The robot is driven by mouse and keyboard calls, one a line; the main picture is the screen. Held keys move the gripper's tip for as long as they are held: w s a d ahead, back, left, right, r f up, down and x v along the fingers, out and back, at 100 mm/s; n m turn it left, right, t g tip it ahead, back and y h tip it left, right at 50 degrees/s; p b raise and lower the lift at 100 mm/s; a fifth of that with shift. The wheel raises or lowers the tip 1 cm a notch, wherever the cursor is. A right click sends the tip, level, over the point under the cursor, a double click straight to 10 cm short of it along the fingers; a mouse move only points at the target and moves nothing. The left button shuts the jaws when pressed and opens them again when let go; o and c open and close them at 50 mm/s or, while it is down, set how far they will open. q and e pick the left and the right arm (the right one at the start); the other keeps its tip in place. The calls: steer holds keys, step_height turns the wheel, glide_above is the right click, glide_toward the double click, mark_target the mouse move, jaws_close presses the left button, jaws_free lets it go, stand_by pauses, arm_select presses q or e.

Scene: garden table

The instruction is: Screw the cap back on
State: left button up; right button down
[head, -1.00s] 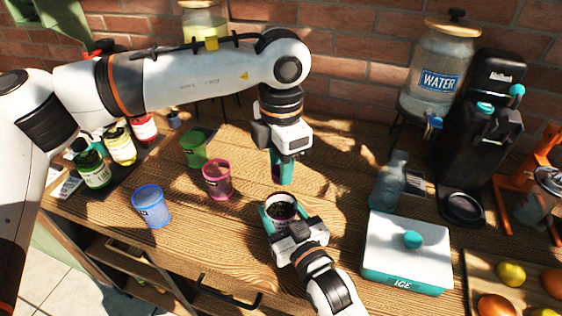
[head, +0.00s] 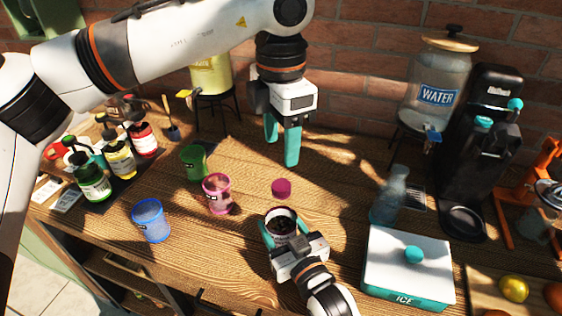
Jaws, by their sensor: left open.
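The magenta cap (head: 281,188) lies on the table just behind the open jar (head: 282,223). The jar stands upright with its mouth uncovered and dark contents showing inside. My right gripper (head: 282,236) comes from the front and has its teal fingers on both sides of the jar, shut on it. The jar's lower part is hidden by that gripper. My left gripper (head: 281,148) is above and behind the cap, pointing down, with its teal fingers apart and nothing between them.
Blue (head: 151,221), pink (head: 217,194) and green (head: 195,162) cups stand to the left. A glass bottle (head: 389,196) and a white ice box (head: 408,266) are to the right. The water dispenser (head: 436,90) and black coffee machine (head: 484,150) stand behind. Table is bare around the cap.

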arm_select(q)
steer(key=shift+r, duration=1.65)
arm_select(e)
steer(key=shift+c, duration=1.9)
jaws_free()
steer(key=b+v, duration=0.1)
steer(key=v, duration=1)
steer(key=shift+f+b, duration=0.15)
steer(key=shift+b, duration=0.25)
steer(key=shift+s+d, duration=0.2)
steer(key=shift+s, duration=0.3)
arm_select(q)
step_height(320, 180, down, 2)
